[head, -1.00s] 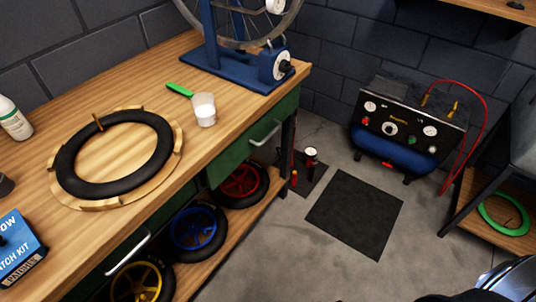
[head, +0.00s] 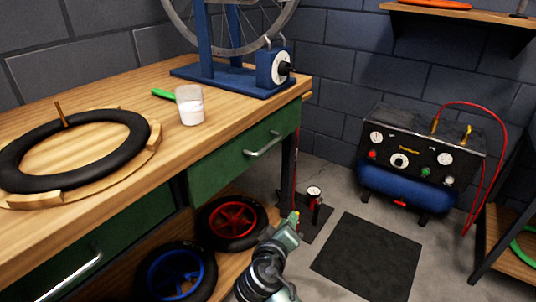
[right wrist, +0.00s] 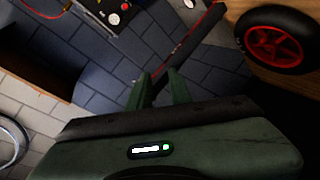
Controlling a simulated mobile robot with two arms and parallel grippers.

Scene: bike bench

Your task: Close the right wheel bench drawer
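The right wheel bench drawer (head: 235,165) is a green front with a silver bar handle (head: 265,146), under the right end of the wooden bench top. Its front sits close under the top's edge; I cannot tell exactly how far it stands out. My right gripper (head: 292,222) is below and to the right of the handle, apart from it, in front of the lower shelf. In the right wrist view its two green fingers (right wrist: 159,88) are apart with nothing between them. The handle does not show there. My left gripper is not in view.
Wheels with red (head: 232,220) and blue (head: 176,272) rims lie on the lower shelf. A cup (head: 190,105) and a blue wheel stand (head: 232,77) are on the bench top (head: 105,90). A compressor (head: 415,160) stands at the right.

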